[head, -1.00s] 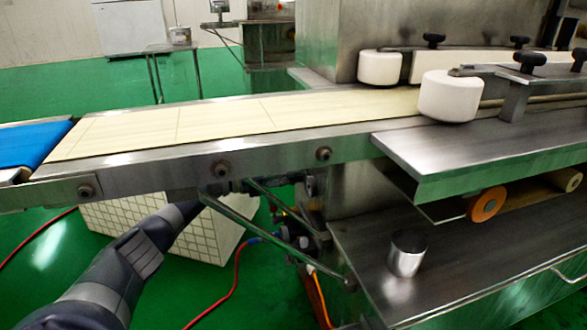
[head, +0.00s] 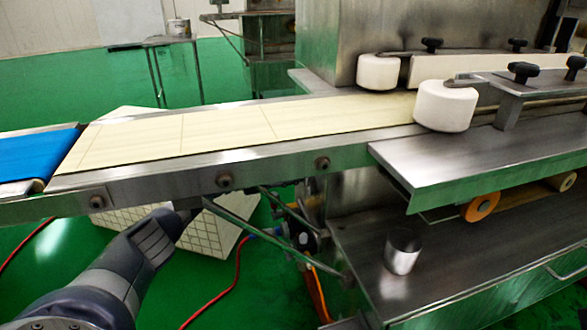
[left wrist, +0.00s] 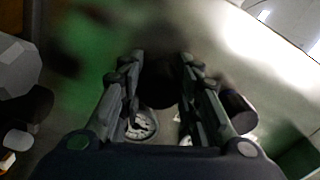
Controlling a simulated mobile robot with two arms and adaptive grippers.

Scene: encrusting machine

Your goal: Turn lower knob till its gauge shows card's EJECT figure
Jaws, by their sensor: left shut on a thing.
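My left arm reaches in from the lower left of the head view, under the conveyor; its gripper is hidden there. In the left wrist view the left gripper (left wrist: 158,66) has a finger on each side of a dark round knob (left wrist: 160,88) and is shut on it. Whether this is the lower knob I cannot tell. A pale gauge dial (left wrist: 141,124) shows partly below, behind the left finger; its reading is too small and dark to tell. The card is not seen. My right gripper is not in view.
The conveyor (head: 270,150) runs above my left arm. Its slanted brace (head: 232,222) and a valve cluster with hoses (head: 303,238) are right of the arm. A red hose (head: 237,280) lies on the green floor. A metal cup (head: 402,251) stands on the lower shelf.

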